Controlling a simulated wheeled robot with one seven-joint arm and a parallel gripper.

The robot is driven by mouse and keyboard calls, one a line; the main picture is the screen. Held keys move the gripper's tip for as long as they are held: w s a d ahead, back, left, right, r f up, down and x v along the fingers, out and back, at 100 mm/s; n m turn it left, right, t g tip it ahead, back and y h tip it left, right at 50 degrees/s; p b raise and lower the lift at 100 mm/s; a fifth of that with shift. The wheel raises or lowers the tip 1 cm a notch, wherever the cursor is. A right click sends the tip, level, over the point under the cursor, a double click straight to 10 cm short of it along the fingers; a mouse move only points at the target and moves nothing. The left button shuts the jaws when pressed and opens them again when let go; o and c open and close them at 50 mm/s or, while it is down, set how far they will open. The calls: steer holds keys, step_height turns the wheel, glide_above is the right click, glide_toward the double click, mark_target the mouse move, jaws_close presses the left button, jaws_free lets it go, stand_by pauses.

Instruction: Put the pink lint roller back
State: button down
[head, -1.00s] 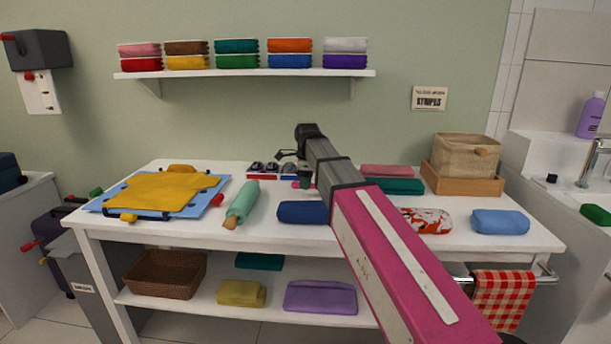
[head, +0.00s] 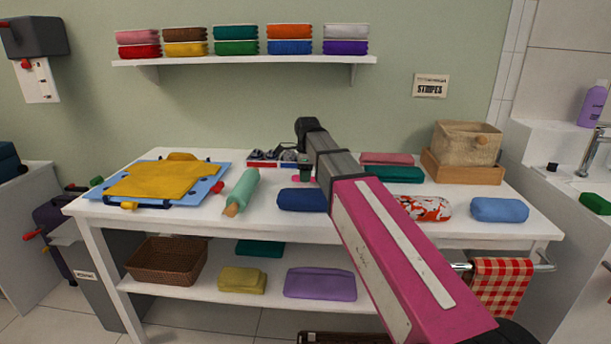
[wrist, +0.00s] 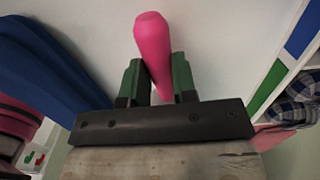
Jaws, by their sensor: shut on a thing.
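The pink lint roller shows in the wrist view (wrist: 153,45) as a smooth pink rounded shaft between the two green fingers of my gripper (wrist: 160,82). My gripper is shut on it. In the head view my gripper (head: 304,172) is over the back middle of the white table, and only a small pink bit of the roller (head: 298,179) shows beside it. The rest is hidden by my gripper. I cannot tell whether the roller touches the tabletop.
A divided organizer (head: 262,164) with dark rolled items stands behind my gripper. A mint-green roller (head: 243,188) lies to the left, a navy folded cloth (head: 301,200) in front. Teal cloth (head: 394,174) and a basket in a wooden tray (head: 462,175) are to the right.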

steer(key=shift+f, duration=0.2)
steer(key=c, duration=0.8)
jaws_free()
steer(key=shift+c, duration=0.2)
steer(key=shift+o, duration=0.4)
steer(key=shift+r, duration=4.5)
